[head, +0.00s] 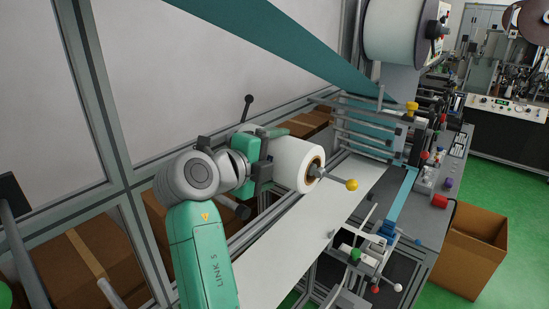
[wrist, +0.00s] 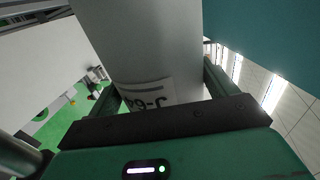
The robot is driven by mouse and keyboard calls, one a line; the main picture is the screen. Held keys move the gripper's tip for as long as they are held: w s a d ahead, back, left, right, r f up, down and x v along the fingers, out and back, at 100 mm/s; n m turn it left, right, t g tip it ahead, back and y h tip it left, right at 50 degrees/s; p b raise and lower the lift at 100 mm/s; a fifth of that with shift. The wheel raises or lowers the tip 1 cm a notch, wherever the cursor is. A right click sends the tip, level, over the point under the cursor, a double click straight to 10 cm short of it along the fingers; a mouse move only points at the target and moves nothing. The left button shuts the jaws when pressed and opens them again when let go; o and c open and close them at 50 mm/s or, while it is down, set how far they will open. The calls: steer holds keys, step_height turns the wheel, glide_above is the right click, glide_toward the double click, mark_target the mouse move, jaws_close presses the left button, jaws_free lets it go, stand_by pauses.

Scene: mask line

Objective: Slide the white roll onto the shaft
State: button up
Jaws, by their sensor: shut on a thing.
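The white roll (head: 296,162) with a brown core is in the middle of the head view, its axis lying roughly level. My gripper (head: 268,158) is shut on it from the left. In the wrist view the roll (wrist: 145,40) fills the space between my two fingers, and a printed label on it shows upside down. A grey shaft (head: 333,178) with a yellow ball at its tip shows at the roll's core opening and points to the right. The roll hides the inside of the core, so I cannot tell how far the shaft runs into it.
A white web (head: 290,250) runs below the roll towards the machine. Frame posts (head: 108,110) stand at the left. An open cardboard box (head: 470,250) stands on the green floor at right.

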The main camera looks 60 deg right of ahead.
steer(key=shift+f+b, duration=0.45)
steer(key=shift+b, duration=0.05)
stand_by(0.3)
steer(key=o, duration=1)
steer(key=shift+o, duration=0.2)
steer(key=s+v, duration=0.1)
steer(key=v, duration=0.6)
steer(key=shift+w+a, duration=0.45)
steer(key=shift+w, duration=0.1)
steer(key=shift+r, duration=0.15)
